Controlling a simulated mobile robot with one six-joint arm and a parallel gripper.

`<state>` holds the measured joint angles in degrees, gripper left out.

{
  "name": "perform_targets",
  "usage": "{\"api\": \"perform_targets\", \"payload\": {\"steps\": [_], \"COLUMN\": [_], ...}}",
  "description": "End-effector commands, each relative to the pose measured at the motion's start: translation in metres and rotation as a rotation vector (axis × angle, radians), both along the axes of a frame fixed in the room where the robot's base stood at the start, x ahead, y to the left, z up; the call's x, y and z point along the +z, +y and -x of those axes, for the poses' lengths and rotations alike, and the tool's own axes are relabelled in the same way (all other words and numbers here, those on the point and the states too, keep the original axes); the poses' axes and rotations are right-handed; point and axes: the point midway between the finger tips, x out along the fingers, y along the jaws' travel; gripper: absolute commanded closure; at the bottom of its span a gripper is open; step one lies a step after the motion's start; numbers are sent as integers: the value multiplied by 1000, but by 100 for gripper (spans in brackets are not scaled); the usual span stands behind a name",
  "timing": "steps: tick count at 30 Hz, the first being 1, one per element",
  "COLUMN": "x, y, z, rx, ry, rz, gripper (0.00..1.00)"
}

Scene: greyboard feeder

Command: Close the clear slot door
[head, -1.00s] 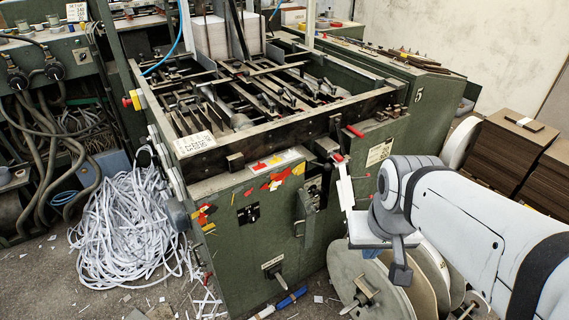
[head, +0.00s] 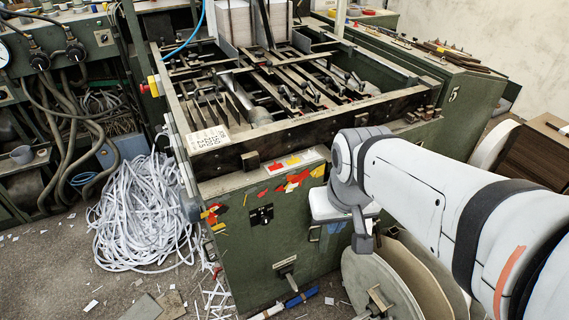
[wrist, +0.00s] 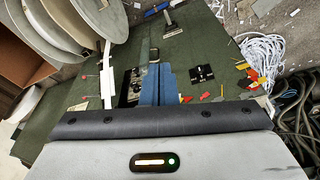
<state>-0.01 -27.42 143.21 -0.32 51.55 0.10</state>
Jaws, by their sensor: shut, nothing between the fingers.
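I cannot make out a clear slot door for certain in either view. The green feeder's front face (head: 262,235) stands ahead of me. In the wrist view a dark recessed control panel (wrist: 130,84) with small knobs shows on that face, partly behind my fingers. A narrow white upright piece (wrist: 107,78) stands to its left. My gripper (wrist: 154,56) has blue fingers that lie together with nothing between them, close in front of the feeder face. In the head view my wrist covers the panel and the white piece.
Large round discs (head: 385,282) lean at the feeder's lower right. A heap of white strips (head: 145,215) lies on the floor at left. A black socket plate (head: 261,215) and red and yellow stickers (head: 295,178) mark the feeder face. A handle (head: 287,272) juts out low.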

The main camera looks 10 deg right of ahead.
Motion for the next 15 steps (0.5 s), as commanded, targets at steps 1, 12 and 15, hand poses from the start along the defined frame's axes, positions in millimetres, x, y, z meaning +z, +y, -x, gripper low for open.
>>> {"api": "perform_targets", "payload": {"steps": [1, 12, 15], "x": [-7, -114, -147], "y": [0, 11, 15], "z": [-2, -61, -85], "rx": [-2, -115, -160], "ry": [5, 54, 41], "rz": [5, 181, 248], "gripper": [100, 100, 100]}}
